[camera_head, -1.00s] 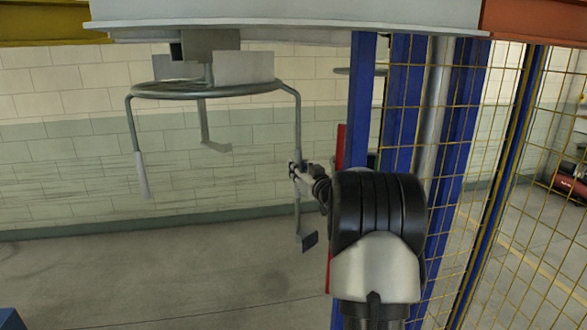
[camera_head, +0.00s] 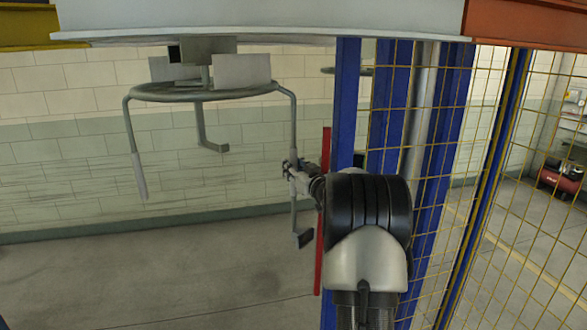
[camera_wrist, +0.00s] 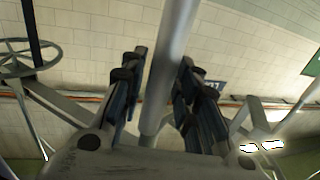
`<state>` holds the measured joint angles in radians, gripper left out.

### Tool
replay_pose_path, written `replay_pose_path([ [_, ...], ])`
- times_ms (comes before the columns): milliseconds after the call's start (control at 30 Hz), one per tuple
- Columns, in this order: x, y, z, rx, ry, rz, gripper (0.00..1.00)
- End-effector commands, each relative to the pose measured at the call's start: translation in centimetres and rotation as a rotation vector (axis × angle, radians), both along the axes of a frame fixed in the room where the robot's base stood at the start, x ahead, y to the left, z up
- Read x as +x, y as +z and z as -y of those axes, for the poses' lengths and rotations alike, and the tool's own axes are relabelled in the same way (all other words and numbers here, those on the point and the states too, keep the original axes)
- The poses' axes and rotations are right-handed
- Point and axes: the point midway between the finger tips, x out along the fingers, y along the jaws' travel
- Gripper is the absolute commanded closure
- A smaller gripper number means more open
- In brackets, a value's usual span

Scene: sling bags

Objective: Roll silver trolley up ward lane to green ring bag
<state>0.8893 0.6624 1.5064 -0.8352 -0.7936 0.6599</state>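The silver trolley (camera_head: 205,93) hangs below an overhead strip in the head view, left of centre. It has a round grey ring, several thin drop legs and pale plates on top. My gripper (camera_head: 290,170) is at its right-hand leg. In the wrist view a grey bar (camera_wrist: 170,60) runs between my gripper's two dark fingers (camera_wrist: 162,75). The fingers stand close on both sides and look shut on it, though actual pad contact is hard to see. I cannot make out a green ring bag.
White (camera_head: 260,20) and orange (camera_head: 530,25) overhead sections span the top. A blue post (camera_head: 345,100) and yellow mesh fence (camera_head: 490,130) stand right of the trolley. A red upright bar (camera_head: 322,220) is close to my arm. The floor at left (camera_head: 150,270) is clear.

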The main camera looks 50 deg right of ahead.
Motion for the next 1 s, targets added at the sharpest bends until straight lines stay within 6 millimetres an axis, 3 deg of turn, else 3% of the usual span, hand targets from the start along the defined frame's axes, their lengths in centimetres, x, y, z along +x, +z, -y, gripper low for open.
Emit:
replay_pose_path([
  [367, 0.0, 0.0, 0.0, 0.000, 0.001, 0.000, 0.61],
  [533, -1.0, 0.0, -0.3, -0.001, -0.001, -0.001, 0.61],
  [1000, -9.6, 0.0, -3.2, 0.000, -0.002, -0.001, 0.61],
])
